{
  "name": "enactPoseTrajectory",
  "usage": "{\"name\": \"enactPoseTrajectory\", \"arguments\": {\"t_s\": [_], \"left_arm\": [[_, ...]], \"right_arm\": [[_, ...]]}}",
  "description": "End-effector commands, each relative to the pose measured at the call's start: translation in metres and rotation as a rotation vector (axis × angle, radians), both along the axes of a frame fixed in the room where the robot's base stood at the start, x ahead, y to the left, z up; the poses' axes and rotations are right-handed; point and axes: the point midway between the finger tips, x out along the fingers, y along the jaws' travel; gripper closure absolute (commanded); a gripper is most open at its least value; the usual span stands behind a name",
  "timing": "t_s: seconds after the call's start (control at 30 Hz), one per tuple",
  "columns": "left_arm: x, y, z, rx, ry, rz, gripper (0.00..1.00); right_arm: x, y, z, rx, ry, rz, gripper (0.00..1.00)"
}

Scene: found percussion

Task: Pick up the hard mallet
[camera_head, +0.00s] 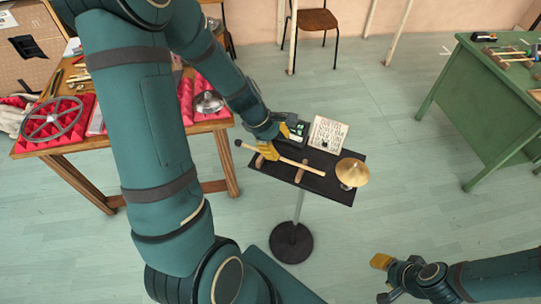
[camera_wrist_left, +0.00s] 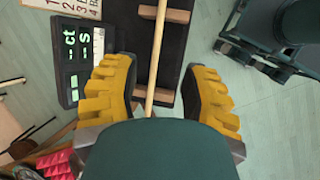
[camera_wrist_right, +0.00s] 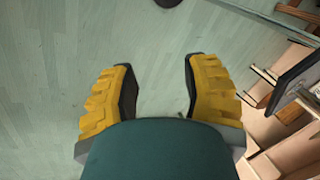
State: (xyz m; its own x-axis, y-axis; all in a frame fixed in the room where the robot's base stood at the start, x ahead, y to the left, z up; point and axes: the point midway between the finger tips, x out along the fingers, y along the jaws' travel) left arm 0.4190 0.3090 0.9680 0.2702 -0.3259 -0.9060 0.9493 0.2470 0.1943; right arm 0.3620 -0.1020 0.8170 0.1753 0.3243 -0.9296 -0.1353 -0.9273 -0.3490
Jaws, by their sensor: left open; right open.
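The mallet (camera_head: 301,166), a pale wooden stick with a small dark head at its left end, lies across two wooden rests on a black stand top (camera_head: 332,188). My left gripper (camera_head: 276,141) is open above the stand, near the dark-headed end. In the left wrist view the mallet's stick (camera_wrist_left: 157,55) runs lengthwise between the open yellow fingers (camera_wrist_left: 161,80), apart from both; its head is hidden there. My right gripper (camera_head: 383,265) is low at the right, away from the stand. The right wrist view shows its fingers (camera_wrist_right: 159,78) open with only floor between them.
A small brass cymbal (camera_head: 352,172) sits at the stand's right end. A printed card (camera_head: 327,134) and a display box (camera_head: 298,131) are behind the mallet. A wooden table (camera_head: 110,141) with red foam is at left, a green table (camera_head: 490,105) at right.

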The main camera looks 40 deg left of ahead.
Motion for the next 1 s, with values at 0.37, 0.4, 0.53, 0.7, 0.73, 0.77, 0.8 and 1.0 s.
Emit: {"name": "enactPoseTrajectory", "arguments": {"t_s": [0.37,0.4,0.53,0.7,0.73,0.77,0.8,1.0], "left_arm": [[0.011,-0.013,-0.038,-0.001,0.000,-0.002,0.55],[0.012,-0.014,-0.041,-0.001,0.000,-0.001,0.55],[0.017,-0.017,-0.060,-0.002,0.003,0.000,0.55],[0.024,-0.023,-0.079,-0.001,0.000,-0.001,0.55],[0.025,-0.023,-0.081,-0.001,0.001,-0.001,0.55],[0.026,-0.024,-0.082,0.000,0.000,0.000,0.55],[0.026,-0.024,-0.083,0.000,0.000,-0.001,0.55],[0.026,-0.025,-0.083,0.000,-0.001,-0.001,0.55]], "right_arm": [[-0.005,0.001,-0.015,0.002,0.011,0.009,0.53],[-0.005,0.001,-0.017,0.002,0.012,0.009,0.53],[-0.008,0.001,-0.024,0.004,0.016,0.013,0.53],[-0.010,0.002,-0.031,0.005,0.022,0.017,0.53],[-0.010,0.002,-0.031,0.005,0.023,0.018,0.53],[-0.010,0.002,-0.032,0.005,0.023,0.018,0.53],[-0.010,0.002,-0.032,0.005,0.024,0.018,0.53],[-0.011,0.002,-0.031,0.005,0.024,0.018,0.53]]}}
